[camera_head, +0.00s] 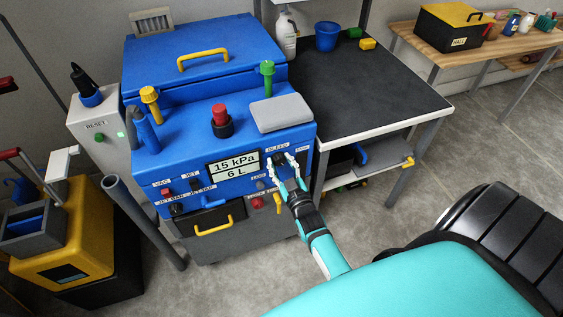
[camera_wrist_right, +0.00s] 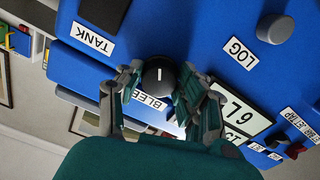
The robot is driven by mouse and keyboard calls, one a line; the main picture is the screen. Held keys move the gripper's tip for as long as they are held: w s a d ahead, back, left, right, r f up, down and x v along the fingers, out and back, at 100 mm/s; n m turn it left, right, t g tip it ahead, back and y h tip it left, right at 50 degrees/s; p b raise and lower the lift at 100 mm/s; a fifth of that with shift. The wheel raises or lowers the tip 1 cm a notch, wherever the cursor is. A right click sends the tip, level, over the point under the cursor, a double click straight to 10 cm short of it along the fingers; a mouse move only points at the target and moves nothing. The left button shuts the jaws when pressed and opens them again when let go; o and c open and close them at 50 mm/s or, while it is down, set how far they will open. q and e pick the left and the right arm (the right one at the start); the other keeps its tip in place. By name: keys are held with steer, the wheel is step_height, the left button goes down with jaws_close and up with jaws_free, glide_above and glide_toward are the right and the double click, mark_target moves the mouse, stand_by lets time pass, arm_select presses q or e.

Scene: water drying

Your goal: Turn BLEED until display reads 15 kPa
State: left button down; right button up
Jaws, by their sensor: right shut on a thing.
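The blue machine (camera_head: 185,115) has a display (camera_head: 235,165) on its front panel reading "15 kPa" over "6 L". The black BLEED knob (camera_head: 279,158) is to the right of the display. In the right wrist view the knob (camera_wrist_right: 159,76) shows a white pointer mark, with the BLEED label (camera_wrist_right: 148,100) partly hidden by a finger. My right gripper (camera_head: 282,162) is shut on the knob, one finger on each side; it also shows in the right wrist view (camera_wrist_right: 160,85). My left gripper is not in view.
LOG (camera_wrist_right: 275,28) and TANK labels sit near the knob on the panel. A red knob (camera_head: 257,203) and a yellow lever (camera_head: 278,203) are below. A dark-topped table (camera_head: 350,95) stands to the right. A yellow-and-black cart (camera_head: 65,250) is at left.

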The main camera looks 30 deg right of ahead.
steer(key=shift+m, duration=1.1)
steer(key=o, duration=1.1)
steer(key=shift+o, duration=0.2)
steer(key=v, duration=1.2)
steer(key=shift+f, duration=0.1)
